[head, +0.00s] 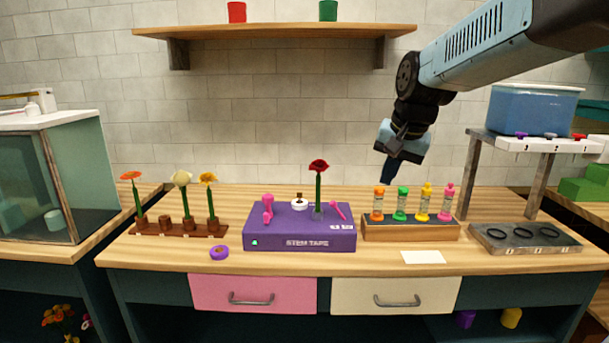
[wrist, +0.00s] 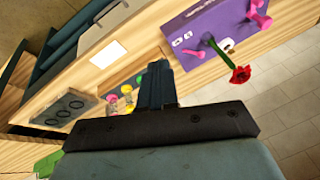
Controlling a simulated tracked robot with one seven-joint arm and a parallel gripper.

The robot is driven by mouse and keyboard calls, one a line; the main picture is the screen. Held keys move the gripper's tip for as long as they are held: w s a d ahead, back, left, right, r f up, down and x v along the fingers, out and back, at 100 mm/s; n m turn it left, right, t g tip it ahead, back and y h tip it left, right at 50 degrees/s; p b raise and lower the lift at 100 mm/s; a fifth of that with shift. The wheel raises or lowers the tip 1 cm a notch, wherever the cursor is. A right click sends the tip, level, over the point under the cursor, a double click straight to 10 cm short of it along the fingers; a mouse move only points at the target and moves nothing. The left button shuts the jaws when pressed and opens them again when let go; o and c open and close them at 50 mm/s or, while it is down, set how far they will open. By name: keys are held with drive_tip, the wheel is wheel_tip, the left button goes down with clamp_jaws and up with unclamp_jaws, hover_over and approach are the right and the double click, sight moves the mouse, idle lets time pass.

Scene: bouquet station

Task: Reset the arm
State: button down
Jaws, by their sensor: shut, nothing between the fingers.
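My gripper (head: 390,172) is shut and empty. In the head view it hangs in the air, pointing down, above the table (head: 270,262) and just behind and above the rack of coloured bottles (head: 412,230). In the wrist view its shut fingers (wrist: 157,85) show in the middle, with the coloured bottles (wrist: 122,95) partly hidden behind them. A red flower (head: 318,172) stands upright in the purple stem tape machine (head: 300,241) to the left of my gripper. The flower also shows in the wrist view (wrist: 240,74), apart from the fingers.
A wooden rack (head: 180,231) with several flowers stands at the left, near a purple tape roll (head: 219,253). A metal tray with dark rings (head: 524,237) and a raised stand with a blue tub (head: 533,108) are at the right. A wall shelf (head: 275,30) hangs above.

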drive_tip(key=s+d+f+n, duration=0.2)
drive_tip(key=s, duration=0.7)
drive_tip(key=s+d+f+n+t+h, duration=0.1)
drive_tip(key=s+d+n, duration=0.1)
drive_tip(key=s, duration=0.7)
drive_tip(key=shift+s+d+f, duration=0.25)
drive_tip(key=shift+d+f, duration=0.1)
drive_tip(key=shift+d, duration=0.5)
